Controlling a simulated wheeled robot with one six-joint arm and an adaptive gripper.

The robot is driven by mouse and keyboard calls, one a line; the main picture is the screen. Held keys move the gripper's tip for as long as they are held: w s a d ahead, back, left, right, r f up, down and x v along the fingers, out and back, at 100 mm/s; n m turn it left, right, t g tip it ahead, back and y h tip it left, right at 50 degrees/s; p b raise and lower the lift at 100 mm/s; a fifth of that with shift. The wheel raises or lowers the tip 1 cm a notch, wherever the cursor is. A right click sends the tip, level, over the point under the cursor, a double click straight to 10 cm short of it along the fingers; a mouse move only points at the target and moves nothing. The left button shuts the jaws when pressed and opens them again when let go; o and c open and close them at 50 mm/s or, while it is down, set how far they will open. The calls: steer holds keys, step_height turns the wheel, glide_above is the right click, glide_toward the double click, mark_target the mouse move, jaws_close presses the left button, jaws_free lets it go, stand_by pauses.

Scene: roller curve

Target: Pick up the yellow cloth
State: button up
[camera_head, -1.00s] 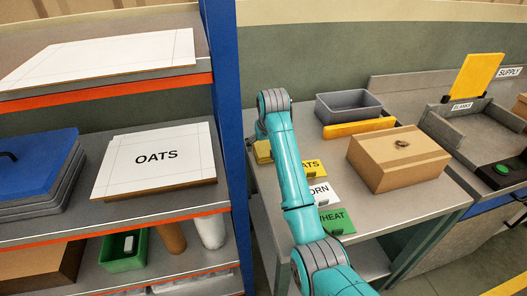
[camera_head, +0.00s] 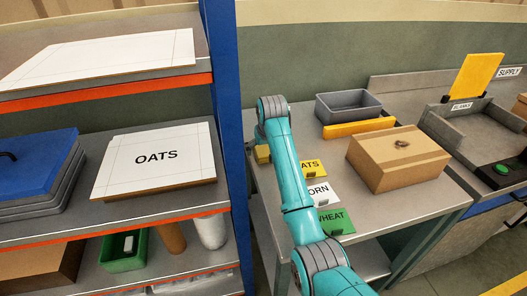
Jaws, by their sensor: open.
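A small yellow thing (camera_head: 262,154), likely the yellow cloth, lies at the back left of the grey table (camera_head: 415,212), close to the blue shelf post. Only part of it shows; my teal arm covers the rest. My arm reaches over the table and bends downward beside the yellow thing. My gripper is hidden behind the arm, so its fingers and its distance from the cloth cannot be seen.
On the table, yellow, white and green label cards (camera_head: 334,221) lie right of my arm. A cardboard box (camera_head: 398,168), a yellow bar (camera_head: 358,128) and a grey bin (camera_head: 349,108) stand farther right. The blue post (camera_head: 223,100) of the shelf stands close on the left.

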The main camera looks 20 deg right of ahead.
mark_target(264, 148)
steer(key=c, duration=1.2)
step_height(264, 148, up, 10)
steer(key=shift+r, duration=0.25)
